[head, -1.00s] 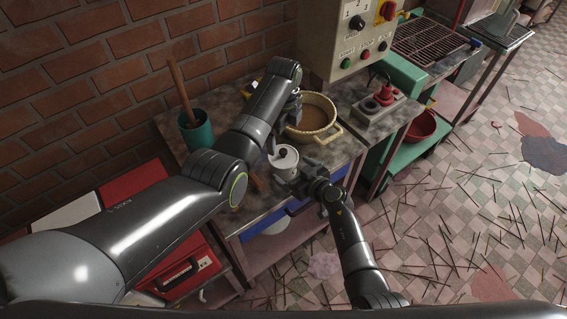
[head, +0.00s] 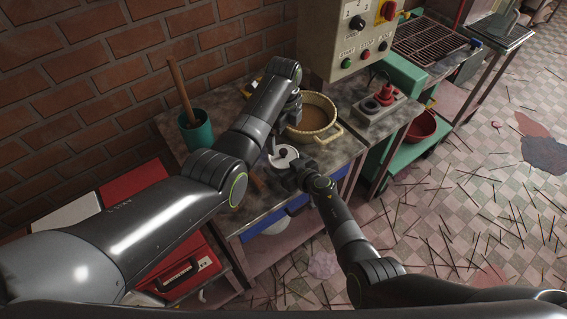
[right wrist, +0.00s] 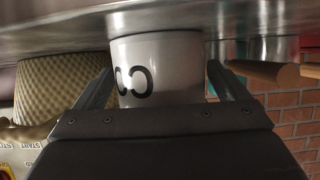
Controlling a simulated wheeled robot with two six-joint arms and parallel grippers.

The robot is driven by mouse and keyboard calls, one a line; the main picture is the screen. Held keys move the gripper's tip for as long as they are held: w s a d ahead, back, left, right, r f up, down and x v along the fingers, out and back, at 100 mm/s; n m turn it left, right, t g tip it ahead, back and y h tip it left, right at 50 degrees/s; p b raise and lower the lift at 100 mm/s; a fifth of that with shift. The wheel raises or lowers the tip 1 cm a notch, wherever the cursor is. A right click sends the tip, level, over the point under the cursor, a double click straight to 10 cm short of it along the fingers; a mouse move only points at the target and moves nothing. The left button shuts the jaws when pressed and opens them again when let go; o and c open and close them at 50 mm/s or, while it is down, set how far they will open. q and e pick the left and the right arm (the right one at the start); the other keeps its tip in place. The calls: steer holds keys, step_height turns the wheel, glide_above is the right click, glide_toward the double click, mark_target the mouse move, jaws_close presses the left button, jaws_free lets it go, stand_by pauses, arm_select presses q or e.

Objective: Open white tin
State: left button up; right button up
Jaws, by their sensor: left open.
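The white tin (head: 283,164), with a dark knob on its lid, stands on the metal worktable (head: 216,215). In the right wrist view the tin (right wrist: 157,72) appears upside down, with dark lettering on its side. My right gripper (right wrist: 160,75) has one finger on each side of the tin; the fingertips look close to its walls, but I cannot tell whether they press on it. In the head view my right gripper (head: 293,172) is at the tin's near right side. My left gripper (head: 272,148) is open, just above and behind the tin, partly hidden by its own arm.
A wide basin of brown material (head: 312,117) stands just behind the tin. A green pot with a wooden stick (head: 197,132) is at the table's left. A control box (head: 350,45) and a red-topped device (head: 382,97) are to the right.

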mark_target(283, 151)
steer(key=c, duration=1.4)
arm_select(q)
steer(key=c, duration=0.5)
steer(key=shift+r+n, duration=0.2)
steer(key=shift+n, duration=0.4)
steer(key=shift+c, duration=1.2)
steer(key=n, duration=0.2)
steer(key=shift+r+n, duration=0.3)
steer(key=shift+r, duration=0.1)
steer(key=c, duration=0.4)
step_height(283, 151, down, 8)
steer(key=n, duration=0.6)
steer(key=n+t+h, duration=0.1)
steer(key=n, duration=0.5)
steer(key=shift+c, duration=0.5)
